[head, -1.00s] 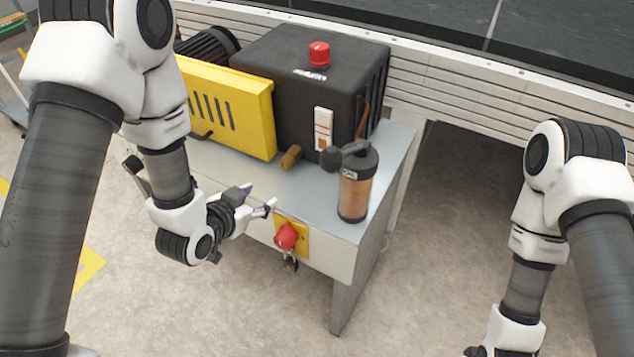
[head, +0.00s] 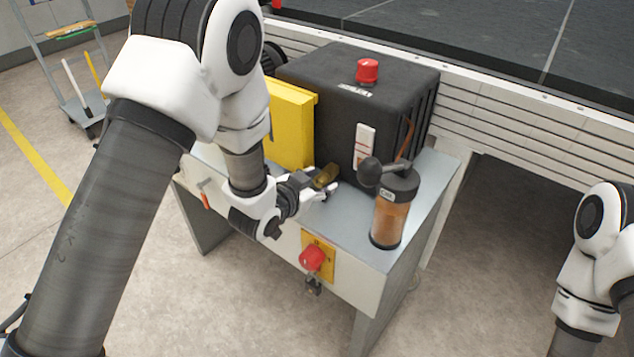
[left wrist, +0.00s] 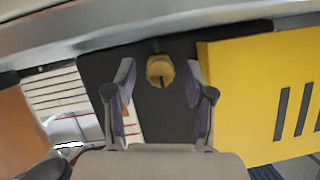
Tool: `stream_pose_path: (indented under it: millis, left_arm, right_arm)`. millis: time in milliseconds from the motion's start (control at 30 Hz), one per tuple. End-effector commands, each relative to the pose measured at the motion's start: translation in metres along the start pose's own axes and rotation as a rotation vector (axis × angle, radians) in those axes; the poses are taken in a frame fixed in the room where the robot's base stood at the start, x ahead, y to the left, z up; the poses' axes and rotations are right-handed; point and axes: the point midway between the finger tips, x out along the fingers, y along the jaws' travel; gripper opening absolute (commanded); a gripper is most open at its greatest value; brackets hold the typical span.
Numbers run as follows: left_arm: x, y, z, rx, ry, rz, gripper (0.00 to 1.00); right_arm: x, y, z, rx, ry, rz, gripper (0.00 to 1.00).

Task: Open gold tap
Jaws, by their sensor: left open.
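The gold tap (head: 326,176) sticks out from the lower front of the black box, just above the grey table top. It also shows in the left wrist view (left wrist: 160,71), in the gap between my two fingers. My left gripper (head: 322,190) is open, with its fingertips close to the tap in the head view. In the left wrist view the left gripper (left wrist: 159,92) has one finger on each side of the tap, and no contact is visible. My right arm is at the right edge of the head view, and its gripper is out of the frame.
The black box (head: 365,105) with a red button (head: 367,70) stands behind the tap. A yellow panel (head: 290,125) is beside it. A canister with orange contents (head: 390,215) stands on the table (head: 350,228) to the right. A red knob (head: 312,257) is on the table front.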

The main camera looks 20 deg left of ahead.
Motion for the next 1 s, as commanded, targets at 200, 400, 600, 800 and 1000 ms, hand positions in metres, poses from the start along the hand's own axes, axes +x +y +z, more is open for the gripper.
stream_pose_path:
  millis: [200, 400, 600, 800, 1000]
  left_arm:
    - [0.0, 0.0, 0.0, 0.0, 0.0, 0.0, 0.21]
    - [-0.001, 0.0, 0.0, 0.0, 0.0, 0.0, 0.0]
    - [-0.001, 0.0, -0.001, -0.013, 0.0, 0.005, 0.0]
    - [-0.001, -0.002, -0.002, -0.069, 0.001, 0.028, 0.0]
    - [-0.002, -0.003, -0.003, -0.186, 0.0, 0.075, 0.0]
  right_arm:
    - [0.0, 0.0, 0.0, 0.0, 0.0, 0.0, 0.7]
    - [0.0, 0.0, 0.0, 0.0, 0.0, 0.0, 0.7]
    - [-0.002, 0.0, 0.0, 0.0, 0.0, 0.0, 0.7]
    - [-0.009, 0.0, 0.0, 0.0, 0.0, 0.0, 0.7]
    - [-0.02, 0.0, 0.0, 0.0, 0.0, 0.0, 0.7]
